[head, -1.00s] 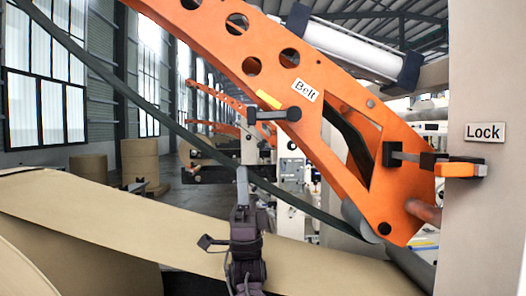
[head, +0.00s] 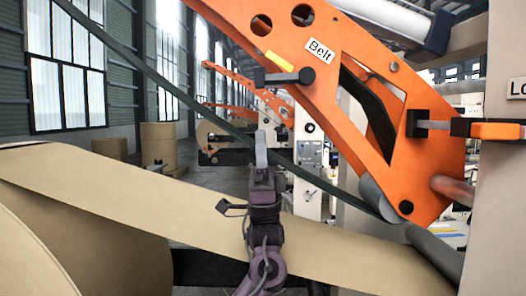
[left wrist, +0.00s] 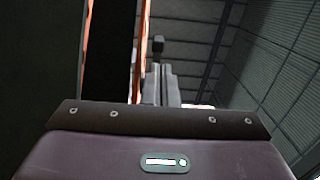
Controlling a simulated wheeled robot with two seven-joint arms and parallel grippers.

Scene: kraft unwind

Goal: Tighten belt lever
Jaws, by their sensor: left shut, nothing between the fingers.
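My left gripper (head: 261,140) points upward below the lever, in front of the kraft web. Its fingers are shut with nothing between them, and in the head view they are apart from the lever. In the left wrist view the closed fingers (left wrist: 160,85) point up toward a small dark knob-like end (left wrist: 158,46). My right gripper does not show.
A dark belt (head: 190,98) runs diagonally down behind my left gripper to a grey roller (head: 380,198). The brown kraft web (head: 150,195) crosses below. An orange-and-black latch (head: 470,128) is at the right by a partly cut-off label. Paper rolls (head: 158,143) stand behind.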

